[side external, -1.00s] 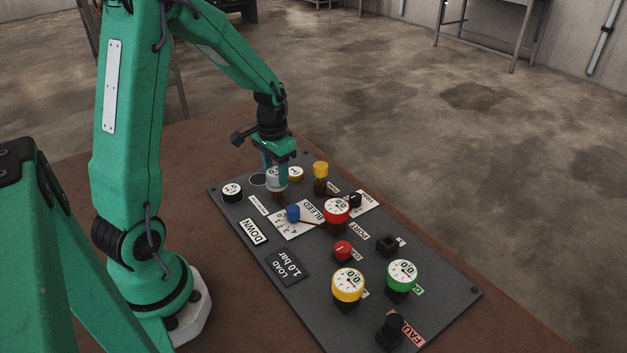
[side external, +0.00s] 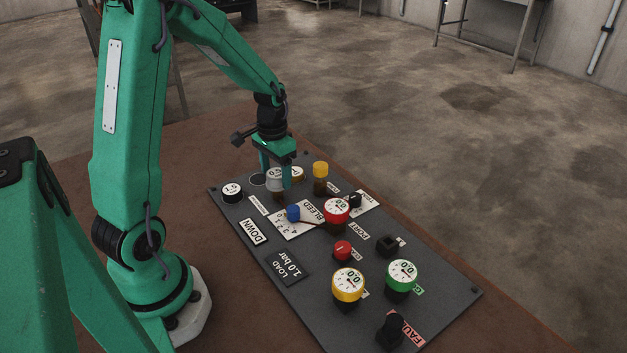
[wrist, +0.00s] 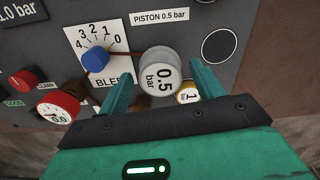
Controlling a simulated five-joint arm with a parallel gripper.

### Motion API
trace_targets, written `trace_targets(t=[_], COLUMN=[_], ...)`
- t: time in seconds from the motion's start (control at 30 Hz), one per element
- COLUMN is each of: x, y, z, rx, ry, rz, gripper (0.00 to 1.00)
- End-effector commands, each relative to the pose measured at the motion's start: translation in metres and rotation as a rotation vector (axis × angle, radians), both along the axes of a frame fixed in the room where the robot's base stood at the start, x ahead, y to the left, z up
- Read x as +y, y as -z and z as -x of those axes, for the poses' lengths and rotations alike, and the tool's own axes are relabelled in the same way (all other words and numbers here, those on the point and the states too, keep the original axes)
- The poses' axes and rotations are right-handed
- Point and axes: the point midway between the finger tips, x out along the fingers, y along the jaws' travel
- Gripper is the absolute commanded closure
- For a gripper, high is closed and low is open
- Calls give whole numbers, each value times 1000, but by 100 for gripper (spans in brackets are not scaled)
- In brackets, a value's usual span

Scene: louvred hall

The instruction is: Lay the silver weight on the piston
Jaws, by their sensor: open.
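The silver weight (side external: 274,181), a short grey cylinder with a white top, is upright on the panel between my open fingers. My gripper (side external: 275,178) is open around the weight, with a finger on each side. In the wrist view my gripper (wrist: 162,86) shows a gap beside the weight at both fingers.
A brass weight (wrist: 187,96) stands close by, and a black one (side external: 231,192) is at the panel's left. An empty ring (wrist: 218,45) is beside the weight. A blue bleed knob (side external: 293,213), yellow-capped post (side external: 320,178) and red gauge (side external: 337,209) are near.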

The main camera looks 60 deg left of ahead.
Motion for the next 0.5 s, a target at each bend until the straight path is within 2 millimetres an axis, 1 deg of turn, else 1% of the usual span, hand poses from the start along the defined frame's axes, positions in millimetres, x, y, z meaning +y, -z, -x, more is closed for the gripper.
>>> trace_targets(t=[0.17, 0.27, 0.5], x=[0, 0, 1], y=[-14, -27, -66], z=[-1, -1, -1], rx=[-3, -4, -6], ry=[0, 0, 0], rz=[-1, -2, -3], gripper=[34, 34, 34])
